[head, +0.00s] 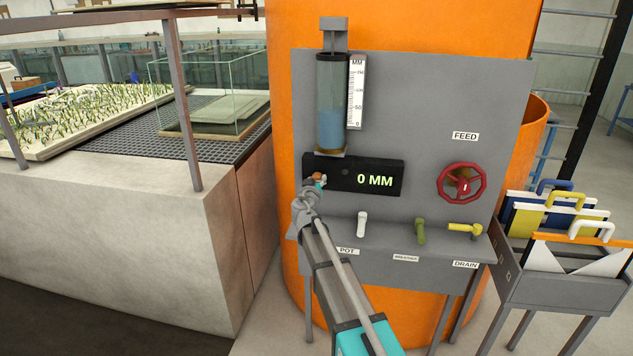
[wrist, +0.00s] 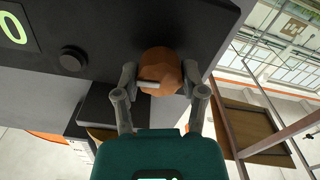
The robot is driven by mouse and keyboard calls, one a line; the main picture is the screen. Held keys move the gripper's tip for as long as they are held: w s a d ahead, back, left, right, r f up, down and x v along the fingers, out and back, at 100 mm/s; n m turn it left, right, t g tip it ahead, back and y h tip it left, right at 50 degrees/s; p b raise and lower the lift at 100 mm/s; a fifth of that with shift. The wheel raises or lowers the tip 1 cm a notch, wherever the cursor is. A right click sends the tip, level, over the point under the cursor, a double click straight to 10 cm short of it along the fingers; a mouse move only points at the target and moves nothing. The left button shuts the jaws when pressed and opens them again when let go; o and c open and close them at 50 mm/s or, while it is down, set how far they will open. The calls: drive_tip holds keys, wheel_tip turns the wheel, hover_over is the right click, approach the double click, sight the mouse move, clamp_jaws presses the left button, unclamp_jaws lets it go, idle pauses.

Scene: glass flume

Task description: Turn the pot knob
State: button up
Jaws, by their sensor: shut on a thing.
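A copper-brown faceted knob (wrist: 160,66) sits at the end of the black display box in the wrist view. My gripper (wrist: 160,78) has one finger on each side of it and is shut on it. A short pale bar shows on the knob's near side. In the head view my gripper (head: 316,184) is at the left end of the display box (head: 390,165), mostly covering the knob. The display reads 0 MM. A white label reading POT (head: 347,251) is on the panel's lower ledge, below a white lever (head: 362,223).
A small black button (wrist: 72,58) is beside the display. A green lever (head: 420,230), a yellow lever (head: 463,228) and a red wheel (head: 462,182) are to the right. A gauge tube (head: 331,100) stands above. A rack (head: 545,280) of coloured panels is at far right.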

drive_tip(key=n, duration=0.3)
drive_tip(key=shift+n, duration=0.4)
drive_tip(key=n, duration=0.3)
drive_tip(key=shift+n, duration=0.3)
drive_tip(key=n, duration=1.4)
drive_tip(key=shift+n, duration=0.3)
drive_tip(key=n, duration=0.6)
drive_tip(key=shift+n, duration=0.4)
drive_tip(key=o, duration=1.1)
